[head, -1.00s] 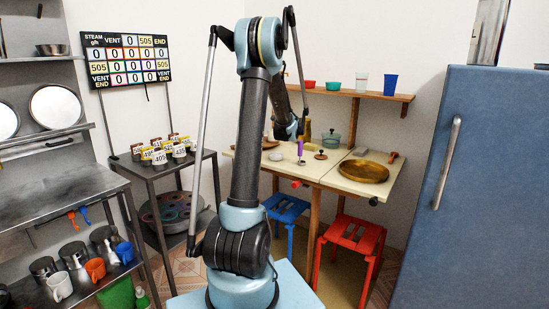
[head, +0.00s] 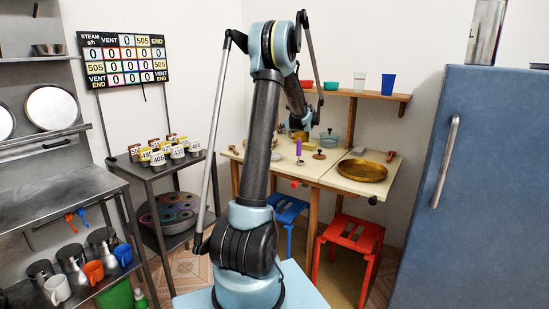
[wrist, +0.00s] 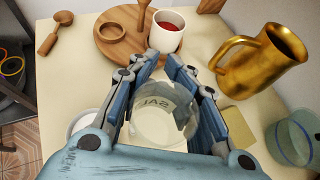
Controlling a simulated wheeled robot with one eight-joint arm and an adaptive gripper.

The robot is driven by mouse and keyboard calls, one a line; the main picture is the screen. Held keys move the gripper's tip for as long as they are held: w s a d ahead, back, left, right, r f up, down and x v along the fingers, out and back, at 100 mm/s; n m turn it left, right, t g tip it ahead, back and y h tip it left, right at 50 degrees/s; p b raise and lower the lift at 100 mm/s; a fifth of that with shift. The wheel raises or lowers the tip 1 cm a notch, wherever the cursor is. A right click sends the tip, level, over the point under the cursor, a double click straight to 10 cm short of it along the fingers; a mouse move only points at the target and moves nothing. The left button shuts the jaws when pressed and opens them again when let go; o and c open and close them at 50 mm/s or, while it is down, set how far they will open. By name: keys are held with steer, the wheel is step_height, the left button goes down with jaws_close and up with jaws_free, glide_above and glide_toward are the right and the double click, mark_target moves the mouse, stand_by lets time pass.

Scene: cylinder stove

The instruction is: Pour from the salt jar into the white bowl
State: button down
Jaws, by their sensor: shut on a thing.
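My gripper (wrist: 163,68) is shut on the salt jar (wrist: 162,124), a clear glass jar with part of its "SAL" label showing in the wrist view. The jar sits between the blue fingers, over the table. A pale round dish, likely the white bowl (wrist: 84,122), is left of the jar and partly hidden by my gripper's body. A small white dish, likely the same bowl, shows on the table in the head view (head: 276,156). The jar cannot be made out in the head view, and whether anything is flowing from it cannot be told.
Beyond the jar in the wrist view are a round wooden board (wrist: 112,40), a white cup with red contents (wrist: 166,28) and a brass pitcher (wrist: 265,62). A teal pot (wrist: 292,138) stands at right. A brass tray (head: 361,171) lies on the table's right half.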

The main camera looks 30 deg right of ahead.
stand_by(0.3)
steer(key=shift+r, duration=2)
steer(key=shift+a, duration=0.1)
